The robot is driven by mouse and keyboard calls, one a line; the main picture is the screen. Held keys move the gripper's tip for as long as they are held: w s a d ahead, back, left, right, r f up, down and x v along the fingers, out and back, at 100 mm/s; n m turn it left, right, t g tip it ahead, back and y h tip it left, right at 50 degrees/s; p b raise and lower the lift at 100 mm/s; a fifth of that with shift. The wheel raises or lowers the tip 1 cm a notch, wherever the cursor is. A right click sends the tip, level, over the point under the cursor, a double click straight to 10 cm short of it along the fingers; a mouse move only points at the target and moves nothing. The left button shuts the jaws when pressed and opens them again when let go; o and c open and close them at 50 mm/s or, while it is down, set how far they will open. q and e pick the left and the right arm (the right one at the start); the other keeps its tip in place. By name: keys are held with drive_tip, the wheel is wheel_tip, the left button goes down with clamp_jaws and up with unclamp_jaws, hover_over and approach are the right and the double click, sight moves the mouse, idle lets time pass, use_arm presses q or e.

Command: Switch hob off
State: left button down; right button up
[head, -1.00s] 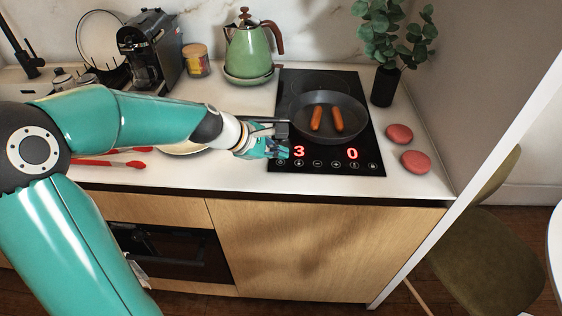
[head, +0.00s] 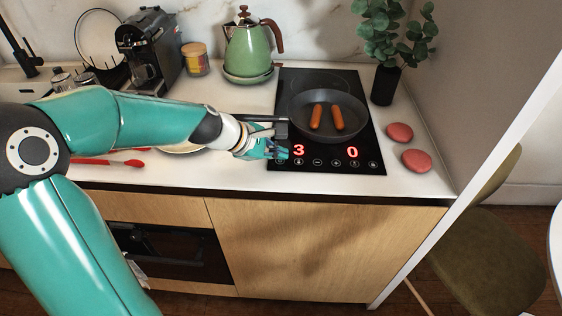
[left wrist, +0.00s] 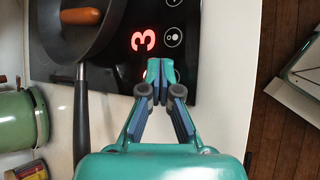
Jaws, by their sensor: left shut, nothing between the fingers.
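The black hob (head: 358,170) is set in the white counter and shows a red 3 at left and a red 0 at right. A row of touch symbols runs along its front edge. A dark frying pan (head: 351,133) with two sausages (head: 316,118) stands on it, its handle to the left. My left gripper (head: 283,152) is shut and empty at the hob's front left corner, left of the 3. In the left wrist view its fingertips (left wrist: 161,71) are over the hob's control strip, covering some symbols. I cannot tell if they touch the glass. My right gripper is not in view.
A green kettle (head: 248,50) stands behind left of the hob, and a potted plant (head: 385,85) behind right. Two pink round items (head: 416,161) lie right of the hob. The pan handle is close to my left gripper.

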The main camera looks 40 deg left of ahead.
sight(278, 163)
use_arm(q)
drive_tip(key=shift+f, duration=0.3)
idle(0.5)
drive_tip(key=shift+r, duration=0.1)
drive_tip(key=shift+r+p, duration=0.55)
drive_tip(key=shift+r, duration=0.15)
wheel_tip(278, 163, up, 6)
drive_tip(key=p, duration=0.5)
drive_tip(key=shift+p, duration=0.4)
